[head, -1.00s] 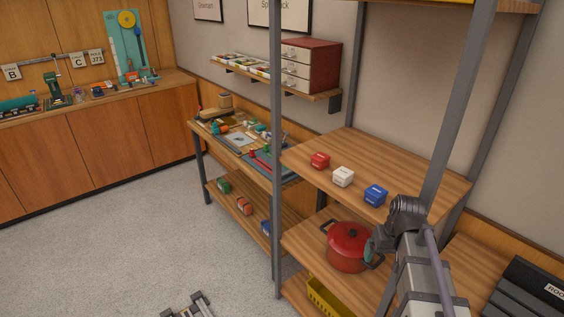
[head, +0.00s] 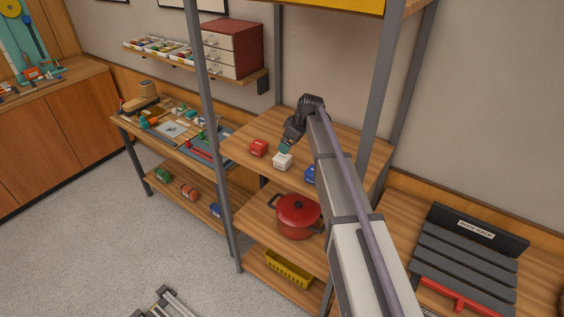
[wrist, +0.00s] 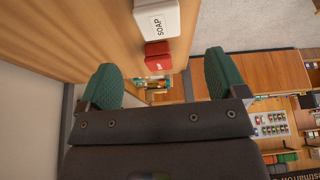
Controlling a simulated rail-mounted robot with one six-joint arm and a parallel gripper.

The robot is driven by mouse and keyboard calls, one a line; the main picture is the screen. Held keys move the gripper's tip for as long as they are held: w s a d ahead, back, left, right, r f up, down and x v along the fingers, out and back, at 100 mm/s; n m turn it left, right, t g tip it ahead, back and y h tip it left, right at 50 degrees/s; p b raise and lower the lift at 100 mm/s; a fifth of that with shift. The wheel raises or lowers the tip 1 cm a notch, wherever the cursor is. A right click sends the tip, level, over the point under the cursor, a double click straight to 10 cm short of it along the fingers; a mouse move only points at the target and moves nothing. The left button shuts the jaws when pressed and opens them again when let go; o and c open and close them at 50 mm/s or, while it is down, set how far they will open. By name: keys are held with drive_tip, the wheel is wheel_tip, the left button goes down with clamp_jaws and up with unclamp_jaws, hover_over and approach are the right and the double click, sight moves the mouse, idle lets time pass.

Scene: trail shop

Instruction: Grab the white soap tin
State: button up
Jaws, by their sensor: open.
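The white soap tin (head: 283,161) stands on the wooden shelf between a red tin (head: 258,147) and a blue tin (head: 309,175). In the wrist view the white tin (wrist: 157,20), marked SOAP, is at the top edge, partly cut off, with the red tin (wrist: 157,55) just below it. My gripper (head: 286,147) is above the shelf, close to the white tin. Its green fingers (wrist: 162,76) are wide apart in the wrist view with nothing held between them. My arm partly covers the blue tin in the head view.
Grey posts (head: 213,120) frame the shelf unit at its corners. A red pot (head: 297,216) stands on the shelf below and a yellow basket (head: 288,268) lower still. The wood behind the tins is bare apart from my arm.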

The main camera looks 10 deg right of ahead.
sight(283, 157)
drive_tip(key=b+x, duration=0.2)
drive_tip(key=x, duration=0.2)
drive_tip(key=shift+f+b, duration=0.35)
drive_tip(key=shift+w, duration=0.1)
drive_tip(key=b+x, duration=0.4)
drive_tip(key=shift+f+b, duration=0.3)
drive_tip(key=shift+f, duration=0.05)
drive_tip(key=shift+w+a+f, duration=0.1)
drive_tip(key=shift+w+f, duration=0.05)
drive_tip(key=shift+f, duration=0.1)
drive_tip(key=shift+r, duration=0.25)
drive_tip(key=shift+c, duration=0.4)
drive_tip(key=c, duration=1)
drive_tip(key=shift+o, duration=0.2)
